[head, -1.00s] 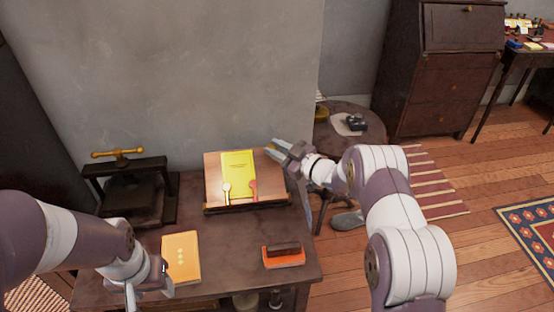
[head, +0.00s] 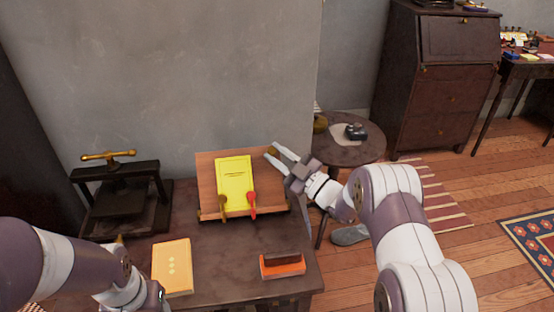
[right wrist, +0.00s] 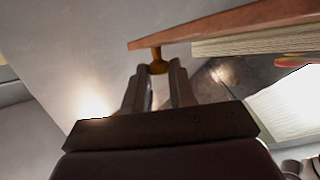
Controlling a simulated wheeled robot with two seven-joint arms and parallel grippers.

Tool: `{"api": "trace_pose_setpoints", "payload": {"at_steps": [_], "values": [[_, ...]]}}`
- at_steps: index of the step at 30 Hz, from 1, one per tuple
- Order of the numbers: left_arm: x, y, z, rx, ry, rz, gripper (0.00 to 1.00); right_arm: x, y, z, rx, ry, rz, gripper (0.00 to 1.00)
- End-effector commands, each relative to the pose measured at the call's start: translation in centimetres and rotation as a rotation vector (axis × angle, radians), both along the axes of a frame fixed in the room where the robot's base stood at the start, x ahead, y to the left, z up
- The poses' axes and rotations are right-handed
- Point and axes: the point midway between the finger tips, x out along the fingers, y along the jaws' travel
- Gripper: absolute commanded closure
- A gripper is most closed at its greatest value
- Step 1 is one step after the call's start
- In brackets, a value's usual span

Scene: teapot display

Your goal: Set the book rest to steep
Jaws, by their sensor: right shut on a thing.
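The wooden book rest (head: 208,177) stands on the dark table, its board tilted up at the back. A yellow book (head: 235,178) leans on it, with a brown and a red holder (head: 252,200) at its lower edge. My right gripper (head: 276,153) is at the board's upper right edge. In the right wrist view its fingers (right wrist: 158,82) are closed on a small brass knob (right wrist: 158,60) under the board's edge (right wrist: 210,28). My left gripper is low at the left, near the orange book; its fingers are not clear.
A dark press with a brass handle (head: 108,155) stands at left. A round side table (head: 350,150) is behind my right arm.

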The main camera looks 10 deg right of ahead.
Motion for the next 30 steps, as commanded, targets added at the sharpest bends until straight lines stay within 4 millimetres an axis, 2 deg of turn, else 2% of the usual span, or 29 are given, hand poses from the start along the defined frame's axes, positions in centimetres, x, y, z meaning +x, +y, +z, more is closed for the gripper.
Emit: {"api": "trace_pose_setpoints", "payload": {"at_steps": [9, 26, 27, 28, 30], "values": [[0.00, 0.00, -1.04, 0.000, 0.000, 0.000, 0.45, -0.83, 0.00, 0.16, 0.000, -0.060, 0.000, 1.00], [0.00, 0.00, -1.14, 0.000, 0.000, 0.000, 0.45, -1.03, 0.04, 0.25, 0.000, -0.072, 0.002, 1.00], [-0.01, 0.00, -1.14, 0.000, 0.000, 0.000, 0.45, -1.03, 0.05, 0.24, 0.000, -0.071, 0.002, 0.66], [0.00, 0.00, -1.14, 0.000, 0.000, 0.000, 0.45, -1.03, 0.05, 0.24, 0.000, -0.071, 0.002, 0.56], [0.00, 0.00, -1.14, 0.000, 0.000, 0.000, 0.45, -1.02, 0.04, 0.26, 0.000, -0.071, 0.002, 0.53]]}}
